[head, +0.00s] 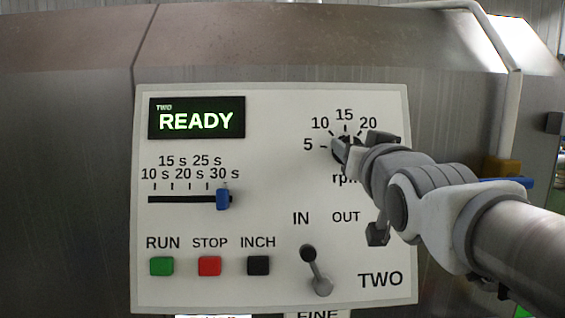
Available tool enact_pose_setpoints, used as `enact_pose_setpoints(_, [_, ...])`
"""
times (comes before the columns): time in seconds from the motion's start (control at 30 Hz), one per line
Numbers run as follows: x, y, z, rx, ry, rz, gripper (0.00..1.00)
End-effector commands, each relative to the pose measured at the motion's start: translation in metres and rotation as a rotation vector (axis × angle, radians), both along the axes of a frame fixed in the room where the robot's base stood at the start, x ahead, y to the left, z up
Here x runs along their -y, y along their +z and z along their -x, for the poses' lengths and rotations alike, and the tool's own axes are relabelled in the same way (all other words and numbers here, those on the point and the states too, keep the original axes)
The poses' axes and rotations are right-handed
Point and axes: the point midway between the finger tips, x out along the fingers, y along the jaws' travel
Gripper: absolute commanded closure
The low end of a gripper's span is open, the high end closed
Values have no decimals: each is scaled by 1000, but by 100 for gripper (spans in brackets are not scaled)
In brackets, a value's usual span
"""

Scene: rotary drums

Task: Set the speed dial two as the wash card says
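The control panel marked TWO (275,290) is a pale plate on the drum's metal front. Its speed dial has printed marks 5, 10, 15 and 20 and the letters "rpm", partly covered. My gripper (347,148) is at the dial, in front of its knob. The knob is mostly hidden behind the gripper, so its setting cannot be read. I cannot tell whether the fingers are closed on it. The wash card is not readable in view; only a strip reading "FINE" (318,314) shows at the bottom edge.
The display (196,118) reads TWO READY. A blue slider (222,199) stands near 30 s. Below are green RUN (162,266), red STOP (209,266) and black INCH (258,265) buttons. A lever (316,270) sits under IN and OUT. A pale pipe (509,120) runs at right.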

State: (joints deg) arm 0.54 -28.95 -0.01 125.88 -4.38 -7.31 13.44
Motion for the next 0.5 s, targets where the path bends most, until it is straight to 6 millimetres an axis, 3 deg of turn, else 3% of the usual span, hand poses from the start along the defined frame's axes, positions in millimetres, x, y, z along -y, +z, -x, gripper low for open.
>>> enact_pose_setpoints(0.4, [0, 0, 0, -3, -5, -19, 100])
enact_pose_setpoints(0.43, [0, 0, 0, -3, -5, -19, 45])
enact_pose_setpoints(0.5, [0, 0, 0, -3, -5, -19, 32])
